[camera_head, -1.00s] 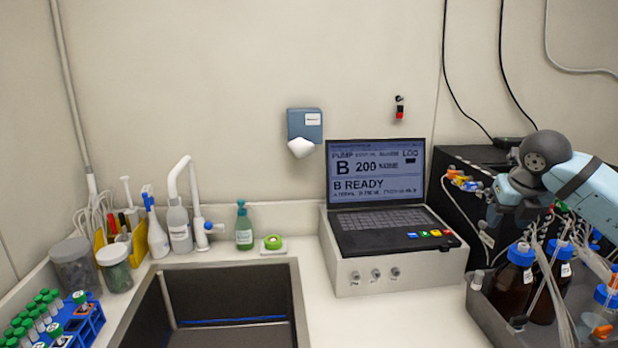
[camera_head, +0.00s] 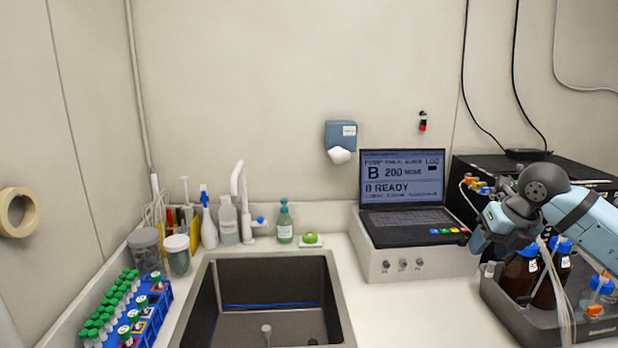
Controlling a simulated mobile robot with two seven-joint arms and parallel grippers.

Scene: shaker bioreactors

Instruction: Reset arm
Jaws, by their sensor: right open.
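My right arm comes in from the right edge, light blue with a dark grey joint. My right gripper (camera_head: 482,240) is at its end, beside the right edge of the laptop (camera_head: 402,217) and above the left rim of the grey bottle tray (camera_head: 504,304). Its fingers are small and partly hidden by the wrist; nothing shows held in it. My left gripper is out of view.
Brown bottles with blue caps (camera_head: 520,274) and tubing stand in the tray below my right arm. A black box (camera_head: 540,176) is behind it. A sink (camera_head: 262,264) and a blue rack (camera_head: 150,325) of green-capped tubes lie left. Counter before the laptop is clear.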

